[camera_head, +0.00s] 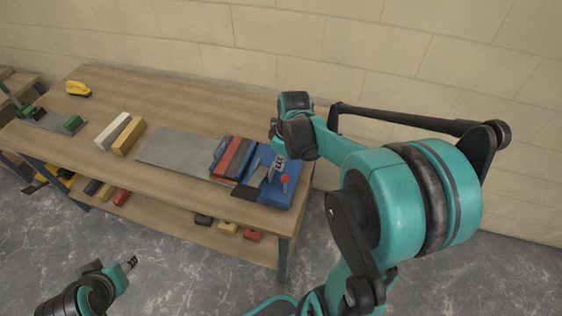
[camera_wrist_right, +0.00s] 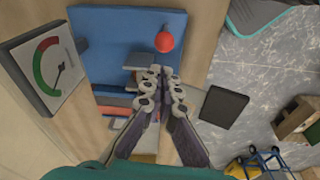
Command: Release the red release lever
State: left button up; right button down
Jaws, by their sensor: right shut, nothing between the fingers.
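The red release lever shows as a round red knob (camera_head: 285,179) on a blue device (camera_head: 277,194) at the right end of the workbench. In the right wrist view the red knob (camera_wrist_right: 165,42) lies just beyond my fingertips, over the blue base (camera_wrist_right: 110,40). My right gripper (camera_head: 279,166) is above the device, close to the knob. Its fingers (camera_wrist_right: 159,82) are together with nothing between them, and they look apart from the knob. The lever's shaft is hard to make out. My left gripper (camera_head: 131,262) is low at the left, over the floor, away from the bench.
A gauge (camera_wrist_right: 45,70) with a green and red arc stands beside the blue base. Red and grey blocks (camera_head: 232,158) sit left of the device. A grey plate (camera_head: 177,152), tan and white bars (camera_head: 128,137) and a yellow tool (camera_head: 78,89) lie farther left. A wall is behind.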

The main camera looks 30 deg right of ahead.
aim_at(285, 185)
jog(key=f, duration=0.2)
jog(key=f+b, duration=0.1)
jog(key=f, duration=0.1)
jog(key=w+f, duration=0.1)
jog(key=shift+a+f+b, duration=0.15)
jog(key=shift+f+b, duration=0.15)
jog(key=shift+f, duration=0.1)
jog(key=shift+s, duration=0.1)
jog(key=shift+s+d+r+t+y+b, duration=0.1)
jog(key=shift+s+d+t+y+b, duration=0.2)
jog(key=shift+s+d+t+y, duration=0.55)
jog(key=s+d+f+t+y+b, duration=0.2)
jog(key=s+d+t+y+b, duration=0.1)
jog(key=s+d+t+b, duration=0.1)
jog(key=shift+s+f+b, duration=0.15)
jog(key=shift+s+b, duration=0.5)
jog(key=shift+b, duration=0.35)
jog(key=shift+s+d+f, duration=0.1)
